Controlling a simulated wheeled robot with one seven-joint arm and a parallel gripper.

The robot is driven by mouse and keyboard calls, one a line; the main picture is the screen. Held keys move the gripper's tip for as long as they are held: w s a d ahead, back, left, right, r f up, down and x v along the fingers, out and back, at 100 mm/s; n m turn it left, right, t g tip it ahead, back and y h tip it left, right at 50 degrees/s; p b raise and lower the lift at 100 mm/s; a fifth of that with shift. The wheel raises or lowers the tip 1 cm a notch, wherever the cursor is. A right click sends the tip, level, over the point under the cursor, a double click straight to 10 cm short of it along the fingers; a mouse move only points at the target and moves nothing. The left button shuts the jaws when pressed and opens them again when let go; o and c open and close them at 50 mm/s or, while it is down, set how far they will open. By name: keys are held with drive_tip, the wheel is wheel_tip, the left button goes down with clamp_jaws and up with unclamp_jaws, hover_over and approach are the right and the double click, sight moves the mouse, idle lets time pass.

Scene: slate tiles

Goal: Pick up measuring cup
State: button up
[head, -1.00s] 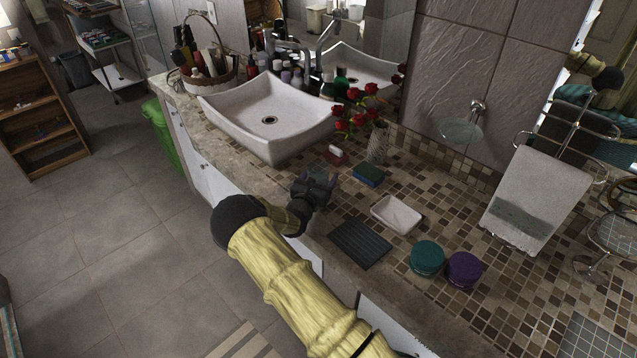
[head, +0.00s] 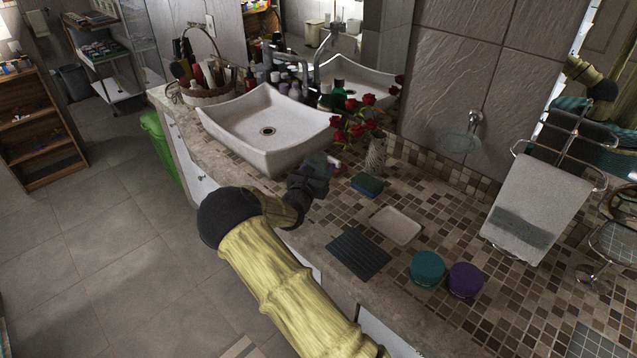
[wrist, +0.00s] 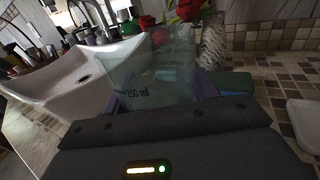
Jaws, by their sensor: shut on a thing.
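In the head view the cup is small, dim and mostly hidden by my gripper. In the wrist view the fingers (wrist: 155,100) show as purplish edges either side of the cup. The cup looks raised off the counter, though its base is hidden.
The white sink (head: 268,128) is close on the left. A vase with red roses (head: 375,155) stands behind. A blue-green sponge (head: 367,185), white dish (head: 396,226), black ribbed mat (head: 358,254), teal jar (head: 427,268) and purple jar (head: 465,279) lie to the right.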

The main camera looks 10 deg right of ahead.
wheel_tip(320, 180, up, 2)
drive_tip(key=shift+r, duration=0.25)
drive_tip(key=shift+r, duration=0.1)
idle(0.5)
